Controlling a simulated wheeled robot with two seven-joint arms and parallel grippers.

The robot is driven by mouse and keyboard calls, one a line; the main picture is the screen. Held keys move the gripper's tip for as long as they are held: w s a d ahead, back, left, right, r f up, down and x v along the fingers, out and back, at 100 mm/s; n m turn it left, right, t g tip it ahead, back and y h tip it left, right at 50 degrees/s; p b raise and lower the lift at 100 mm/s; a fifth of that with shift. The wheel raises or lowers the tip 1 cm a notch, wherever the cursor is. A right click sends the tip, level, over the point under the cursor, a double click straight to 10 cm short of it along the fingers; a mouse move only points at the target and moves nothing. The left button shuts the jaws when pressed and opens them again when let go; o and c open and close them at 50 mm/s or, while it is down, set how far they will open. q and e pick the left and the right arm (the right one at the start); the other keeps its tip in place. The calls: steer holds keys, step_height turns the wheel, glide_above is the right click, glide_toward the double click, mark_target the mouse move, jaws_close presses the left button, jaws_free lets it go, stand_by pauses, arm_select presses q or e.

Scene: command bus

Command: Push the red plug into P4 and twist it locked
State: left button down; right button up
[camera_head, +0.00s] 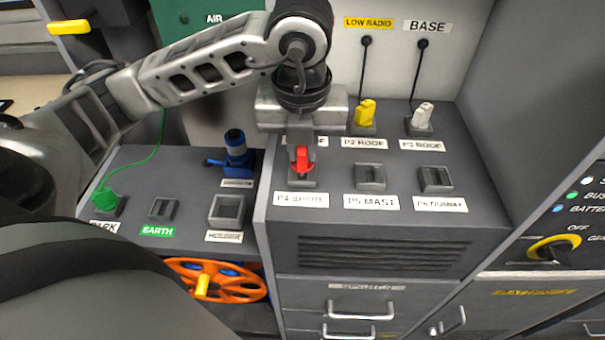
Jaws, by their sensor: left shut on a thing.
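My left gripper (302,150) points down over the P4 socket (302,183) and is shut on the red plug (302,160). The plug is upright at the P4 socket, right behind the P4 label (300,199). Its lower end meets or hovers just over the socket; I cannot tell how deep it sits or whether it is turned. The gripper and wrist partly hide the plug's top and the label behind it. My right gripper does not show.
The P5 (370,178) and P6 (435,180) sockets are empty. A yellow plug (365,113) and a white plug (422,116) stand behind with cables. To the left are a green plug (105,199), the empty earth socket (163,209) and a blue connector (236,150).

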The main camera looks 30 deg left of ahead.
arm_select(q)
steer(key=shift+f+b, duration=0.95)
steer(key=shift+b, duration=0.05)
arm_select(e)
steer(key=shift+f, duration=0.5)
arm_select(q)
steer(key=shift+f, duration=0.1)
steer(key=shift+m+b, duration=0.3)
steer(key=shift+b, duration=0.05)
steer(key=m+b, duration=0.2)
steer(key=shift+f+m+h, duration=0.15)
steer(key=shift+m+h, duration=0.15)
steer(key=shift+m, duration=0.4)
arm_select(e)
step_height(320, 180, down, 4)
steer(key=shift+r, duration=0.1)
